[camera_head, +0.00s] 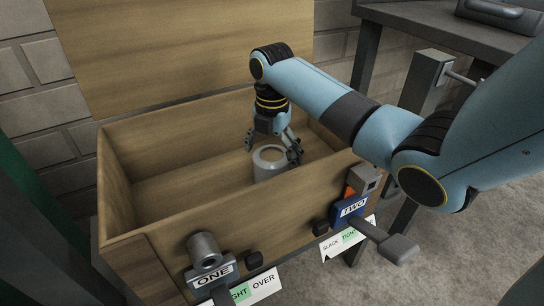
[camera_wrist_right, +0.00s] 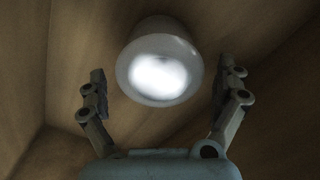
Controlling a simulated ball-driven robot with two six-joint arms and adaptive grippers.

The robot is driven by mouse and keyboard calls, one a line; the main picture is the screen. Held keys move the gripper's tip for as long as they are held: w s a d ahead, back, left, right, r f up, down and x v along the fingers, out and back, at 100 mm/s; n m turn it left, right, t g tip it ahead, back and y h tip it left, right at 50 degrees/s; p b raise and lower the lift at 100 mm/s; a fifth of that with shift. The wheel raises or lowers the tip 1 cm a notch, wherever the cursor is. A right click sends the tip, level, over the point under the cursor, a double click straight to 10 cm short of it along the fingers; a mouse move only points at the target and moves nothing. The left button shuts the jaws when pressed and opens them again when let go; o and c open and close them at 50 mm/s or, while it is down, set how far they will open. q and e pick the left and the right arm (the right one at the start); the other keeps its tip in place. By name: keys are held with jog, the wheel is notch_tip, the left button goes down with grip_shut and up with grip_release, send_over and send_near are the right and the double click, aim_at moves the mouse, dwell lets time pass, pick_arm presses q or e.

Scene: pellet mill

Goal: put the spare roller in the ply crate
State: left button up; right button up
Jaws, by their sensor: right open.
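The spare roller (camera_head: 268,163), a short pale grey cylinder, is inside the open ply crate (camera_head: 170,222), near its right part. It also shows in the right wrist view (camera_wrist_right: 160,62), with a bright end face. My right gripper (camera_head: 274,146) reaches down into the crate and is open. Its fingers (camera_wrist_right: 165,90) are on either side of the roller in the right wrist view, with gaps showing between them and the roller. The roller's underside is hidden by the crate's front wall. My left gripper is not in view.
The crate's lid (camera_head: 180,50) stands open at the back. Latches marked ONE (camera_head: 212,275) and TWO (camera_head: 350,208) are on the front wall, with labels below. A dark table (camera_head: 450,30) is at the back right. The crate's left part is clear.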

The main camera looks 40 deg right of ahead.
aim_at(272, 156)
notch_tip(272, 156, up, 9)
jog(key=p, duration=0.2)
jog(key=shift+p, duration=0.4)
jog(key=shift+r, duration=0.5)
jog(key=shift+r, duration=0.1)
